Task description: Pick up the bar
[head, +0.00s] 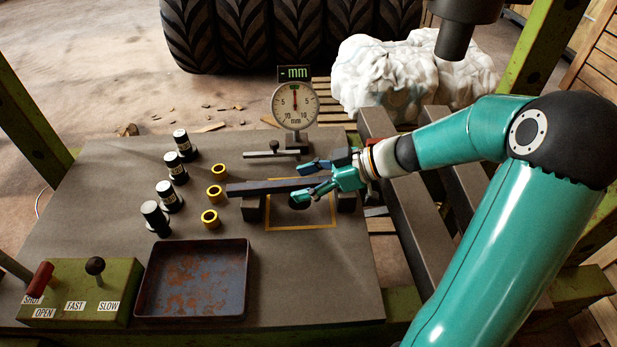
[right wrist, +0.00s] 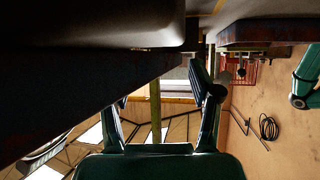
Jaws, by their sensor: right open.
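The bar (head: 262,187) is a dark, flat length of metal. It lies level across two dark support blocks, one under its left part (head: 253,208) and one at the right (head: 346,200), over a yellow-outlined square on the bench. My right gripper (head: 304,182) comes in from the right with its teal fingers apart, one on the far side of the bar and one on the near side. Whether either finger touches the bar cannot be told. In the right wrist view the open fingers (right wrist: 162,100) show below a dark overhead shape. My left gripper is not in view.
A dial gauge (head: 295,105) stands behind the bar. Several black cylinders (head: 172,170) and brass rings (head: 215,193) stand to the left. A rusty tray (head: 243,280) and a green lever box (head: 83,290) are in front. Dark beams (head: 415,225) lie to the right.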

